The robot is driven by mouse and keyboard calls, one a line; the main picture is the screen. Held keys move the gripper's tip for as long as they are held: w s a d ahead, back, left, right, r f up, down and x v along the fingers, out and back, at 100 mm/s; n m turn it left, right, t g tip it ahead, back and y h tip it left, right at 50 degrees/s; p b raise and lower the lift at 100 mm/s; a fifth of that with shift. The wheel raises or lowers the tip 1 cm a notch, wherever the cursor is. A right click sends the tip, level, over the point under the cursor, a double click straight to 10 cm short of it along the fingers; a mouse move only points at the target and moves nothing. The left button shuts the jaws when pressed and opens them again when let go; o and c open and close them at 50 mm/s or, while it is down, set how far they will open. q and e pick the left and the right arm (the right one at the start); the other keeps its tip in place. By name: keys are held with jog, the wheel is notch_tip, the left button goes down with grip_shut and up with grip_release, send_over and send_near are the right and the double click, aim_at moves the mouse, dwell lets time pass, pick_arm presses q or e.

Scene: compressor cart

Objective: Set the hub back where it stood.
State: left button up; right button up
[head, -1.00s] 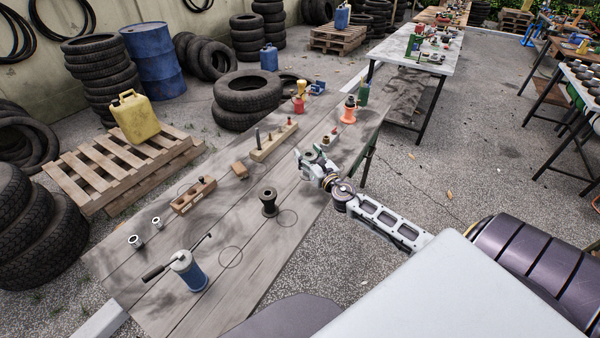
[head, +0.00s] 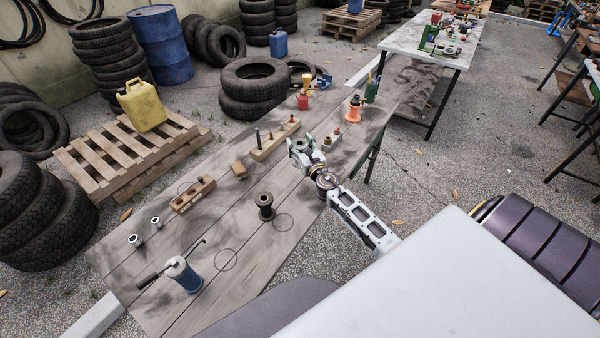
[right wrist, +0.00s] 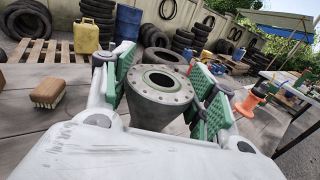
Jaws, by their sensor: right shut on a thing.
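The hub, a grey-green flanged part with a ring of bolt holes and a round bore, is held upright between the green pads of my right gripper (right wrist: 166,90); its flange (right wrist: 182,97) faces up in the right wrist view. In the head view the right gripper (head: 301,147) is over the wooden table (head: 215,290), near its right side, and the hub shows only small there. A dark spool-shaped part (head: 265,206) stands on the table nearer to me. Drawn circles lie beside it (head: 284,222) and farther left (head: 226,260); both are empty. My left gripper is out of view.
A blue canister with a handle (head: 184,275) stands at the near left. A wooden block with holes (head: 193,195), a pegged strip (head: 275,141), a brush (head: 239,170) and an orange part (head: 354,110) are on the table.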

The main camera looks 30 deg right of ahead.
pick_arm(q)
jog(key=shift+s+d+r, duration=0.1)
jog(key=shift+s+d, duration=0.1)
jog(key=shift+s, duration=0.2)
pick_arm(e)
jog(key=shift+w+r, duration=0.25)
jog(key=shift+w, duration=0.15)
jog(key=shift+f, duration=0.15)
